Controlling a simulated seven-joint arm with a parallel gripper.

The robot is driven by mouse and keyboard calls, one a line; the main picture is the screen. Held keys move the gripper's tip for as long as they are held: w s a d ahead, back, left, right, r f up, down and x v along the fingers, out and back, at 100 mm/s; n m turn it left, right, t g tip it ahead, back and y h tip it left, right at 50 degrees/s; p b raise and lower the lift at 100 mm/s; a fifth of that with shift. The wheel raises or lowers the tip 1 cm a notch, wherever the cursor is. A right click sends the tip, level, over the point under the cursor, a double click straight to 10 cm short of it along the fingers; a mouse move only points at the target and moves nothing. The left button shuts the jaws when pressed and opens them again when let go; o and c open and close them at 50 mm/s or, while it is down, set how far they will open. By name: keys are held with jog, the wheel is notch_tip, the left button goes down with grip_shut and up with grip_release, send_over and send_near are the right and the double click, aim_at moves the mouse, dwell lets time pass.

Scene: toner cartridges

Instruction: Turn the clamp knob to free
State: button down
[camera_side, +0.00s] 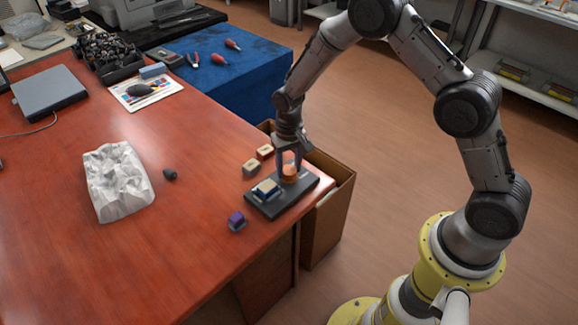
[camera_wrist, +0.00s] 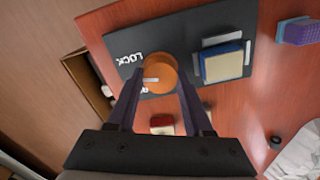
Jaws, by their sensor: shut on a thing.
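The orange clamp knob (camera_side: 289,172) stands on a dark base plate (camera_side: 305,187) near the table edge. In the wrist view the knob (camera_wrist: 160,72) has a white mark, near the left finger. The plate (camera_wrist: 185,28) bears the word LOCK (camera_wrist: 134,59); a second label nearer my gripper is mostly hidden. A cream-and-blue cartridge (camera_wrist: 222,62) sits in a holder on the plate, beside the knob; it also shows in the side view (camera_side: 267,187). My gripper (camera_side: 288,166) points down and is shut on the knob, one finger on each side.
An open cardboard box (camera_side: 333,205) stands beside the table edge. Crumpled white packing (camera_side: 118,182) and a small dark object (camera_side: 170,174) lie to the left.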

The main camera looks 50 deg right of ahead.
aim_at(289, 170)
jog(key=n, duration=1.1)
jog(key=shift+r, duration=0.1)
jog(key=shift+n, duration=0.5)
jog(key=shift+c, duration=1.5)
grip_release()
notch_tip(289, 170, up, 14)
